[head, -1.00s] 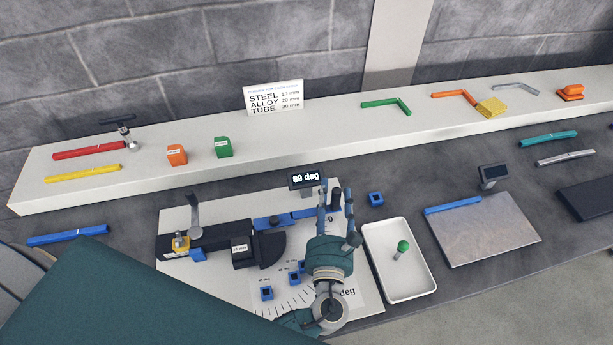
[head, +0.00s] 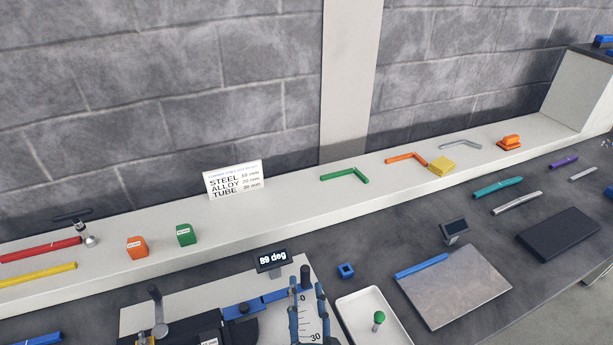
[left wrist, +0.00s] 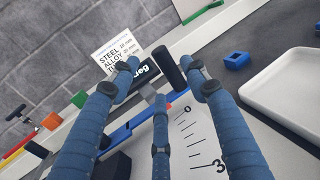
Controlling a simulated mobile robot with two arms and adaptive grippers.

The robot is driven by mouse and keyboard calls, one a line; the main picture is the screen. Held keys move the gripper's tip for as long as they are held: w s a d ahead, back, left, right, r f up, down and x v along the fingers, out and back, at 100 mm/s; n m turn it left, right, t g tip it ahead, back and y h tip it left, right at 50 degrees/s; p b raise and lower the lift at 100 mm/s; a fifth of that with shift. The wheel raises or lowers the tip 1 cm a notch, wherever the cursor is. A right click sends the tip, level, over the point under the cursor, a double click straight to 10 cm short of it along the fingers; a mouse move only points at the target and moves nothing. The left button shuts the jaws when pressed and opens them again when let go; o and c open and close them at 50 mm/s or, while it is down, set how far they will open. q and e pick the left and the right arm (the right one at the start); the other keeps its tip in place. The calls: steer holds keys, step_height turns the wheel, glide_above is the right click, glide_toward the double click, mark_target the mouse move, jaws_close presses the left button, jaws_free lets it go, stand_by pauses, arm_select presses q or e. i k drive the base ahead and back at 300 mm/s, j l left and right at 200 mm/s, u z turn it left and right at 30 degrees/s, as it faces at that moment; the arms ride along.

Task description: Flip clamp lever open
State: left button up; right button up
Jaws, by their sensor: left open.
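The bending fixture stands at the bottom of the head view. Its grey upright lever (head: 156,306) is at its left end, and a black handle (head: 305,276) stands at the right end of its blue arm (head: 262,301). I cannot tell for certain which one is the clamp lever. My left gripper (head: 306,298) is open at the black handle. In the left wrist view the spread fingers (left wrist: 160,78) stand around the black handle (left wrist: 168,66), with no clear grip on it. The fixture's lower part is cut off in the head view. My right gripper is not in view.
A display (head: 272,259) reading 89 deg stands behind the fixture. A white tray (head: 348,318) with a green-knobbed item and a blue block (head: 345,270) are on its right. A long shelf (head: 290,212) with bent and straight strips runs along the wall.

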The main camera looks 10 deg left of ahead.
mark_target(161, 331)
steer(key=k+l, duration=0.85)
